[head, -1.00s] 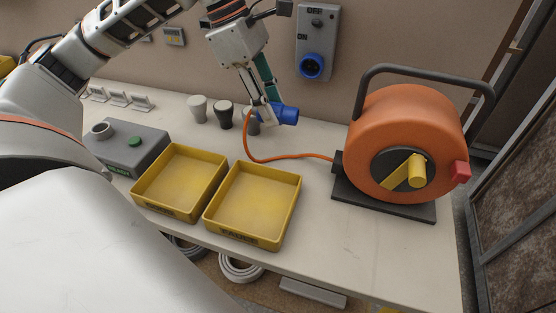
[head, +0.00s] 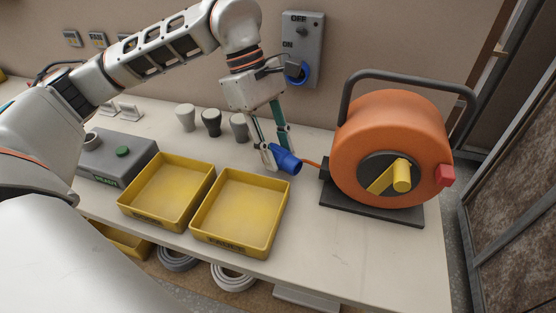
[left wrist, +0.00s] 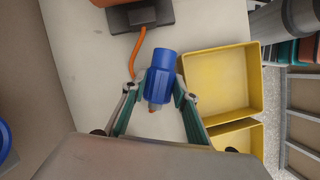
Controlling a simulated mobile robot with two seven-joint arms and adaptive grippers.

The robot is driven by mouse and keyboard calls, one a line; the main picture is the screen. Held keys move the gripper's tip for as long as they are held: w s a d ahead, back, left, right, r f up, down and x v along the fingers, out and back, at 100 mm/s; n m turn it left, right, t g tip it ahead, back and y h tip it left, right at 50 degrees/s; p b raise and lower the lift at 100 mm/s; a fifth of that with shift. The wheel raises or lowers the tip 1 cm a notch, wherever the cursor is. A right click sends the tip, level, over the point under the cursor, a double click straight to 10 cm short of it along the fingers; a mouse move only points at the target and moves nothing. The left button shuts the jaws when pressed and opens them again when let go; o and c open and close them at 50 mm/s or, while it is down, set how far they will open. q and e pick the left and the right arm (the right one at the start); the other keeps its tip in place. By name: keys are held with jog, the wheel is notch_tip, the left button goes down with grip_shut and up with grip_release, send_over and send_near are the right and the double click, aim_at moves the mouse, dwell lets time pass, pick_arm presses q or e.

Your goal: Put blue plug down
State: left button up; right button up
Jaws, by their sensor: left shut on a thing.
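The blue plug (head: 286,161) is in my left gripper (head: 276,157), low over the table (head: 330,240), between the right yellow tray and the cable reel. In the left wrist view the plug (left wrist: 160,82) lies between the two green-sided fingers (left wrist: 157,97), with its orange cable (left wrist: 138,52) running up to the reel base. I cannot tell whether the plug touches the table. My right gripper is not in view.
An orange cable reel (head: 385,130) stands on the right on a dark base. Two yellow trays (head: 262,251) and a grey box with a green button (head: 122,152) stand to the left. Several small cups (head: 211,121) stand at the back. A wall socket (head: 305,45) hangs behind.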

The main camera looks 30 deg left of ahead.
pick_arm(q)
jog(key=shift+f, duration=1.65)
jog(key=o, duration=0.9)
jog(key=shift+r, duration=0.1)
jog(key=p+v, duration=0.1)
jog(key=v, duration=1.1)
jog(key=shift+p, duration=0.3)
